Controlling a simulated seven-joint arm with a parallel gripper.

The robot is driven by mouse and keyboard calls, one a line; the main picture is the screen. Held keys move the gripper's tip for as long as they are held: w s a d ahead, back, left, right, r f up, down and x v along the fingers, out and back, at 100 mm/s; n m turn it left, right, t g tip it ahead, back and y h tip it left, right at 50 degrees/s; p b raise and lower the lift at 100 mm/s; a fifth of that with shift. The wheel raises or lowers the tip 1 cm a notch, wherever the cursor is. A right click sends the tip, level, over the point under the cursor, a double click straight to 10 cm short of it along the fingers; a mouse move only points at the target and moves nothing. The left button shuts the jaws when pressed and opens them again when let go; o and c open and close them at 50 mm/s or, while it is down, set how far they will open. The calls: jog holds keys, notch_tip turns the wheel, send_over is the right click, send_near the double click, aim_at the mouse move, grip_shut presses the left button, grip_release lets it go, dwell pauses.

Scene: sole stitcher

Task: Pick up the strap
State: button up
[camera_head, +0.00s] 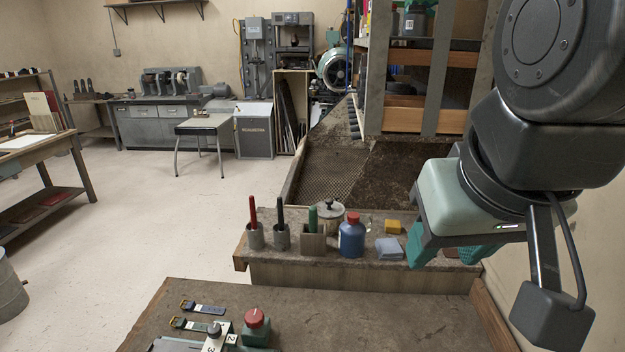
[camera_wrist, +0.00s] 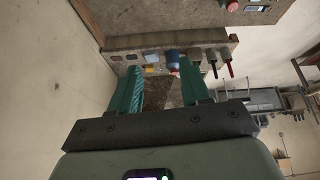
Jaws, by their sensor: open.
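Two narrow straps with buckle-like ends lie on the near workbench, at the lower left of the head view. The farther one is a dark blue-grey strap (camera_head: 204,308); the nearer one is a greenish strap (camera_head: 195,324). My gripper (camera_head: 455,252) is high at the right, far from both straps. Its teal fingers are spread and nothing shows between them in the wrist view (camera_wrist: 160,70).
A raised ledge (camera_head: 340,275) behind the bench carries tool cups, a blue bottle (camera_head: 351,236) with a red cap, a lidded pot, a grey-blue block (camera_head: 389,248) and a yellow block (camera_head: 393,227). The workbench (camera_head: 385,315) is bare right of the red knob.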

jog(key=w+a+n+g, duration=0.1)
jog(key=w+a+n, duration=0.55)
jog(key=w, duration=0.75)
jog(key=n+g+y, duration=0.5)
jog(key=n, duration=0.5)
send_over(193, 305)
jog(key=d, duration=0.3)
jog(key=f, duration=3.9)
jog(key=shift+w+d+f, duration=0.15)
jog(key=shift+d, duration=0.05)
jog(key=shift+x, duration=2.9)
jog(key=c, duration=0.8)
